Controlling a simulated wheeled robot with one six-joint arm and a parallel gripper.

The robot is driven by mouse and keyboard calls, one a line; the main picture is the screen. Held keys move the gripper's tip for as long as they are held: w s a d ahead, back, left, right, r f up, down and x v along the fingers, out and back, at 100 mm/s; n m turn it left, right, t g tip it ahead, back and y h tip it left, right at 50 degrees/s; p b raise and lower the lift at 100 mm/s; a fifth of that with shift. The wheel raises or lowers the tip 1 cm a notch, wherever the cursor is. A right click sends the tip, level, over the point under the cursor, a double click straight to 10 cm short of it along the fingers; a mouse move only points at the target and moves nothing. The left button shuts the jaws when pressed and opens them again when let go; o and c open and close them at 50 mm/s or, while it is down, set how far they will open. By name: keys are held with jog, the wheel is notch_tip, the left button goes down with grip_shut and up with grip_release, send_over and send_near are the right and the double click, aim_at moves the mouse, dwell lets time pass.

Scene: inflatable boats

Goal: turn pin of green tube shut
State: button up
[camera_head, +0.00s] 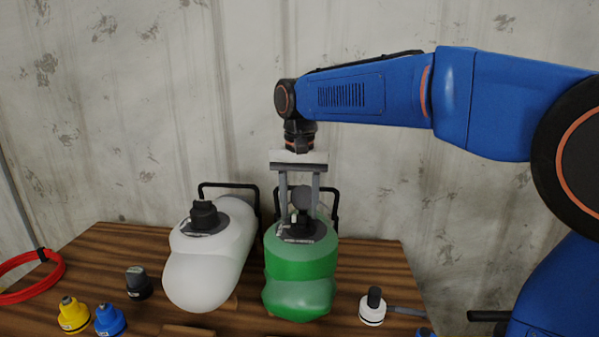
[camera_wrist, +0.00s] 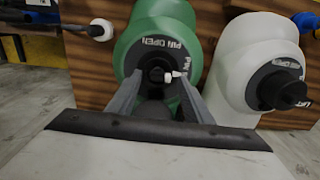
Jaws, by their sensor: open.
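The green tube (camera_head: 300,265) lies on the wooden table below my gripper, and it also shows in the wrist view (camera_wrist: 150,30). On its end is a dark round valve plate with "PIN OPEN" lettering. The pin (camera_wrist: 168,76) is a black knob with a small white piece at the plate's middle. My gripper (camera_head: 300,205) points down over the valve, with its fingers apart. In the wrist view the fingers (camera_wrist: 157,92) stand on both sides of the pin. I cannot tell whether they touch it.
A white tube (camera_head: 205,262) with a black valve lies close to the left of the green one. Yellow (camera_head: 73,315), blue (camera_head: 110,320), black (camera_head: 138,283) and white (camera_head: 372,307) fittings stand on the table (camera_head: 105,245). A red hose (camera_head: 45,270) is at far left. A wall rises behind.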

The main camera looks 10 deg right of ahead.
notch_tip(320, 180, up, 16)
jog(key=shift+r, duration=0.2)
dwell(0.4)
jog(key=s+d+f+t, duration=0.1)
jog(key=s+d+f, duration=0.6)
jog(key=f, duration=0.3)
jog(key=s+d+f+n+t, duration=0.1)
jog(key=s+d+f+t, duration=0.1)
jog(key=s+d+f, duration=0.5)
jog(key=s+d+f+n+t, duration=0.1)
jog(key=s+d+f, duration=0.7)
jog(key=s+f, duration=0.4)
jog(key=shift+f+t, duration=0.4)
jog(key=shift+f, duration=0.35)
jog(key=shift+s+d, duration=0.1)
jog(key=shift+c, duration=0.7)
